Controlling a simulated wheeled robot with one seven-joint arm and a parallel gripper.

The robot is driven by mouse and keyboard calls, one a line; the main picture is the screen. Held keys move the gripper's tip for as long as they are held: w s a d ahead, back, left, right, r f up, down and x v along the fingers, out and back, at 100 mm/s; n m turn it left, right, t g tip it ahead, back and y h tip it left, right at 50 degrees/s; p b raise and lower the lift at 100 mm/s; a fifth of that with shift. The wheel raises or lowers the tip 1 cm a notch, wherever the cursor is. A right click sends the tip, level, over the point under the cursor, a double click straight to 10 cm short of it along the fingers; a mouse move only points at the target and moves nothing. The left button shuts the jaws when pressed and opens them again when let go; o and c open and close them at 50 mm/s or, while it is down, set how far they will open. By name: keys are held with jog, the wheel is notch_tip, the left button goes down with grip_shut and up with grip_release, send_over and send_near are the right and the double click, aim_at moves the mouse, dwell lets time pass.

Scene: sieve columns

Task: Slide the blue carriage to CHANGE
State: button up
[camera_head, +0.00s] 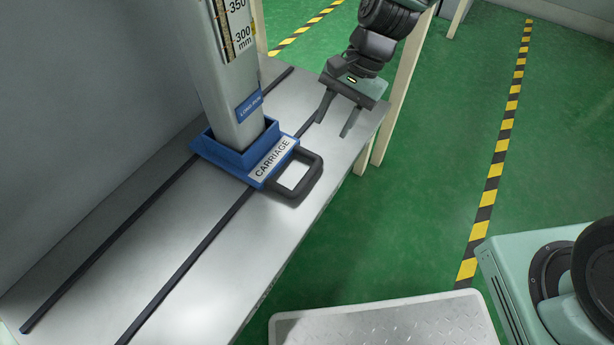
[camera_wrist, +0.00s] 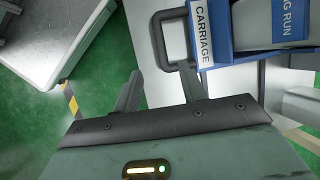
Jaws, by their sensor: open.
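The blue carriage (camera_head: 237,156) sits on two dark rails on a grey metal bench and holds an upright column (camera_head: 224,75) with a scale and a blue label. A white label on it reads CARRIAGE, and a dark loop handle (camera_head: 306,178) sticks out from its front side. In the wrist view the carriage (camera_wrist: 228,48) and its handle (camera_wrist: 160,42) are at the top, beyond my fingertips. My gripper (camera_head: 335,119) is open and empty, above the bench near its far right end, apart from the handle. No CHANGE mark is visible in either view.
The two rails (camera_head: 185,262) run along the bench (camera_head: 170,235), and the stretch at lower left is clear. A grey wall stands behind the bench. A metal tread plate (camera_head: 385,322) is at the bottom. Green floor with striped tape (camera_head: 497,165) lies to the right.

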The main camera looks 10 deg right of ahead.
aim_at(306, 178)
jog(key=b+x, duration=0.6)
jog(key=x, duration=0.9)
jog(key=shift+s+a+f, duration=0.1)
jog(key=shift+s+f, duration=0.05)
jog(key=shift+f, duration=0.2)
grip_shut()
